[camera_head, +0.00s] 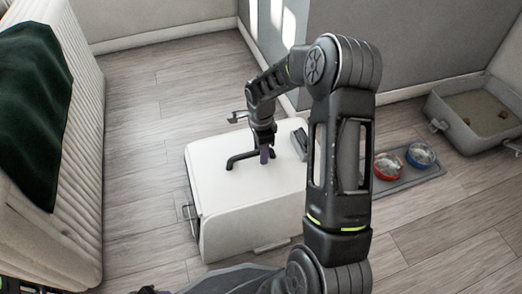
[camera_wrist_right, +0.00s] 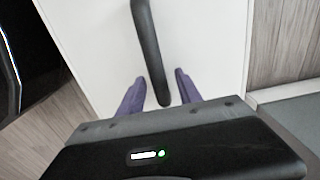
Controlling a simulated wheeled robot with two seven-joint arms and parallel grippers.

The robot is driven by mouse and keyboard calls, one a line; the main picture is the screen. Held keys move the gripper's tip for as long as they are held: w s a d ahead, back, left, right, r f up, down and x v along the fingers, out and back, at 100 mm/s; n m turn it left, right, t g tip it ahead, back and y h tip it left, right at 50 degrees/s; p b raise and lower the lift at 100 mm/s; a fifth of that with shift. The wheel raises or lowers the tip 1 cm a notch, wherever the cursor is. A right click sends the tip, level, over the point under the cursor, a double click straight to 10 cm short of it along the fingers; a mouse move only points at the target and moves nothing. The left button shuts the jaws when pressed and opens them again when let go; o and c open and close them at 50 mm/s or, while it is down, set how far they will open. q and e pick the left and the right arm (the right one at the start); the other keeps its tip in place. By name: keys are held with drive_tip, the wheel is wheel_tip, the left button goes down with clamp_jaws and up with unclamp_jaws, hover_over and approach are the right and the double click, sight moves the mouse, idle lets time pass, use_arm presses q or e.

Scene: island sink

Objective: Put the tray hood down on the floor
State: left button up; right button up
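The tray hood (camera_head: 225,190) is a large white box with rounded edges, and it appears to rest upright on the wooden floor. A black bar handle (camera_head: 240,160) runs across its top. My right gripper (camera_head: 265,156) reaches down at the handle's right end, with a purple finger showing. In the right wrist view, the black handle (camera_wrist_right: 147,40) runs between the two purple fingers of the gripper (camera_wrist_right: 158,78). A gap shows on both sides of the handle, so the gripper is open and not closed on it. My left gripper is not in view.
A grey open tray (camera_head: 465,140) stands at the right. A red bowl (camera_head: 387,166) and a blue bowl (camera_head: 420,155) sit on a mat. A ribbed pale couch (camera_head: 75,170) with a dark green cloth (camera_head: 35,110) is at the left. Floor (camera_head: 140,150) is clear between couch and hood.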

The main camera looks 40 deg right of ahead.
drive_tip(key=shift+r, duration=0.1)
wheel_tip(320, 180, up, 12)
drive_tip(key=p, duration=0.4)
drive_tip(key=shift+p, duration=0.4)
drive_tip(key=shift+s, duration=0.1)
idle(0.3)
